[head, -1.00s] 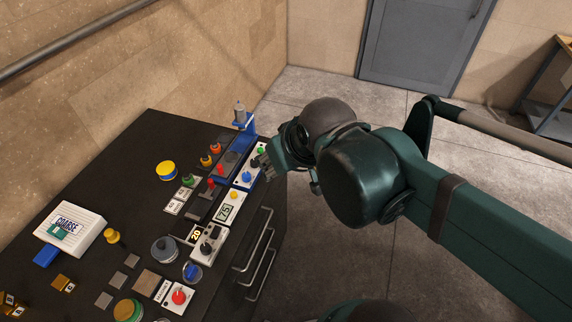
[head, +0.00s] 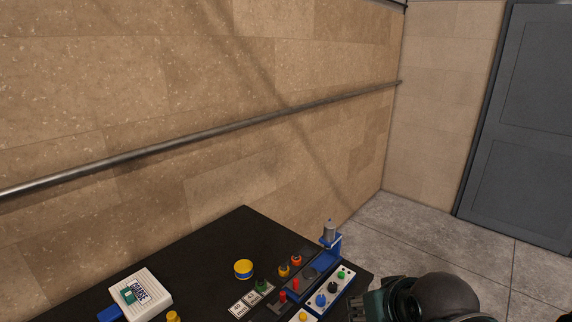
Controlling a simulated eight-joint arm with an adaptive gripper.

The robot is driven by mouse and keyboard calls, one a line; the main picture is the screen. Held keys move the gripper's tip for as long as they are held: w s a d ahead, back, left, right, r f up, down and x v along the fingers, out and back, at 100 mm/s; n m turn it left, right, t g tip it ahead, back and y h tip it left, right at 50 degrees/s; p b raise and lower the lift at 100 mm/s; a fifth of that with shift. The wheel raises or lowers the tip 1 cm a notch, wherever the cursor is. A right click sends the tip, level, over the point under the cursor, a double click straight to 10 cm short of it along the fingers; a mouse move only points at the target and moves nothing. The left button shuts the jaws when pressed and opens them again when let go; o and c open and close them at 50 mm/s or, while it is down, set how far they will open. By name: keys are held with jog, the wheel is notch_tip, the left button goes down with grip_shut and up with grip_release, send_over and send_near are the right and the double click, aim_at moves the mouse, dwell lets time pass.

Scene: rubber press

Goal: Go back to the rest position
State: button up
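My arm shows at the bottom right of the head view, with its dark rounded wrist joint and green links. My gripper (head: 362,314) is at the bottom edge, beside the right end of the bench. Its fingers are mostly cut off or turned away, so their opening does not show. The blue press (head: 331,243) with a grey cylinder on top stands at the bench's far right corner. A white control panel (head: 325,295) with green, black, blue and yellow controls lies in front of it, just left of my gripper.
The black bench (head: 205,250) fills the bottom middle. A metal rail (head: 230,128) runs along the stone wall. Open floor (head: 430,225) and a grey door (head: 525,120) are at right.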

jog(key=shift+f+b, duration=2.5)
jog(key=shift+f, duration=0.4)
